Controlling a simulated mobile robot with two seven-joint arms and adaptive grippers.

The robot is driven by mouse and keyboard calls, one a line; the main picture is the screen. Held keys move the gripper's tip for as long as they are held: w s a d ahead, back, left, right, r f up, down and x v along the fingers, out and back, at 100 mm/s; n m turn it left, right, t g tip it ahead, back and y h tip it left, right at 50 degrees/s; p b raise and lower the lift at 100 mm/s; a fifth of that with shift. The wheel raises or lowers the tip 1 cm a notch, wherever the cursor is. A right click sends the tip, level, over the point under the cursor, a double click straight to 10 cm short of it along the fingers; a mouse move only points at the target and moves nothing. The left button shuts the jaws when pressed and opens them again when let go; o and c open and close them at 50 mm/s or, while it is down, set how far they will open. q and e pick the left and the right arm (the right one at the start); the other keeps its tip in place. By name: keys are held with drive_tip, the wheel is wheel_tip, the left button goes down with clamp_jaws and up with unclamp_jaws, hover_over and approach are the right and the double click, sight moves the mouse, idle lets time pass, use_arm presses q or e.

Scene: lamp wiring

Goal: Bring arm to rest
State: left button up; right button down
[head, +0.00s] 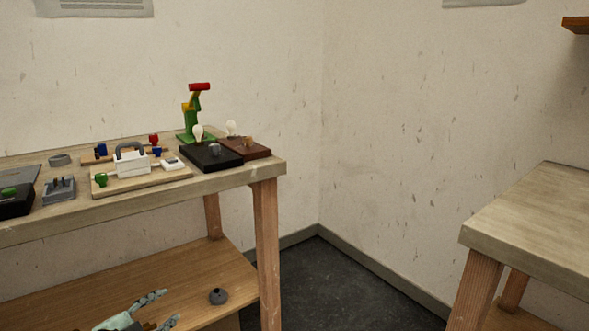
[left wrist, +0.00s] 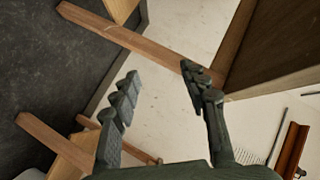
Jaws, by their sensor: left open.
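My left gripper (head: 162,309) shows at the bottom left of the head view, in front of the lower shelf and below the tabletop. Its two fingers are apart with nothing between them. In the left wrist view the open fingers (left wrist: 160,92) frame the wall and wooden table legs, and they appear clear of everything. My right gripper is in neither view.
The workbench (head: 235,180) carries a board with a white switch (head: 131,163), two bulb bases and a green-and-red stand (head: 193,117). A round grey object (head: 218,296) lies on the lower shelf (head: 190,268). Another table (head: 540,215) stands right; dark floor lies between.

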use_arm(q)
drive_tip(key=s+d+f+n+g+y, duration=0.1)
drive_tip(key=s+f+n+g+y, duration=0.55)
drive_tip(key=s+f, duration=0.8)
drive_tip(key=s+d+f+n+g+h, duration=0.1)
drive_tip(key=s+f+n+g, duration=0.1)
drive_tip(key=s+f, duration=0.3)
drive_tip(key=s+d+f+n+g+h, duration=0.1)
drive_tip(key=s+f+n, duration=0.3)
drive_tip(key=s, duration=0.6)
drive_tip(key=shift+d+f+g, duration=0.2)
drive_tip(key=shift+f+g, duration=0.45)
drive_tip(key=shift+f, duration=0.05)
